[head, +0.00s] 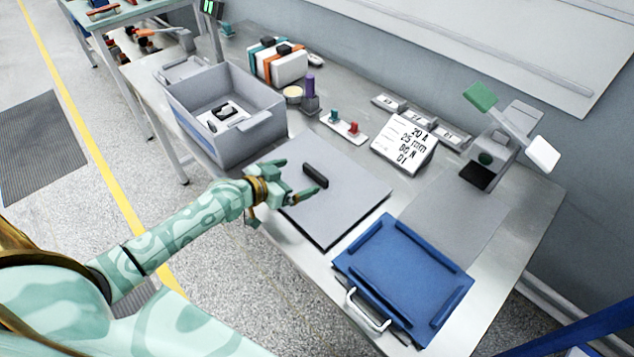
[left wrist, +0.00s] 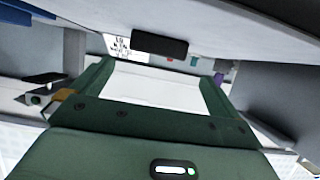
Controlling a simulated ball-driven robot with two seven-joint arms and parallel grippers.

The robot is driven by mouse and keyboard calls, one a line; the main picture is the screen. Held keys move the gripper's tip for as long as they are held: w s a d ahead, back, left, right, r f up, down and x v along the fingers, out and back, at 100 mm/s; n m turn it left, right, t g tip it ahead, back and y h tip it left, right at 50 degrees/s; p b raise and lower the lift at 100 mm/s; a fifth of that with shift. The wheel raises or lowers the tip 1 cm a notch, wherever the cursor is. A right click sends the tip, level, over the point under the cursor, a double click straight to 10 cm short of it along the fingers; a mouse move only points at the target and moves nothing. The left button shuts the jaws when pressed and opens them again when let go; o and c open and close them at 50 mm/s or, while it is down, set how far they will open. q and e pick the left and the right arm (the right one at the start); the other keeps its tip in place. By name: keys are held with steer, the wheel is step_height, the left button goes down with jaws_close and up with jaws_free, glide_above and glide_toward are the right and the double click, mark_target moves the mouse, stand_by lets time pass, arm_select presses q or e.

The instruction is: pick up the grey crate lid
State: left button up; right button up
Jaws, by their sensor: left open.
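The grey crate lid (head: 345,205) lies flat on the bench, with a black bar handle (head: 315,175) on top. My left gripper (head: 299,180) is open and empty over the lid's left part, its fingers pointing toward the handle. In the left wrist view the handle (left wrist: 159,43) shows ahead, between and beyond the two green fingers (left wrist: 155,85), apparently not touching them. The grey crate (head: 262,112) stands open behind the lid, with small dark and white items inside. My right gripper is not in view.
A blue tray (head: 410,275) with a white handle lies right of the lid. A white sign card (head: 404,142), a red-and-teal switch strip (head: 343,126) and a grey test stand (head: 488,155) stand behind. A bare grey mat (head: 455,222) lies right of the lid.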

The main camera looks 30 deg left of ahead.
mark_target(313, 173)
arm_select(q)
steer(key=b+x, duration=0.1)
steer(key=x, duration=0.4)
steer(key=shift+d+f+b, duration=0.25)
steer(key=shift+f+b, duration=0.1)
steer(key=shift+w, duration=0.15)
steer(key=c, duration=1)
steer(key=shift+r, duration=0.1)
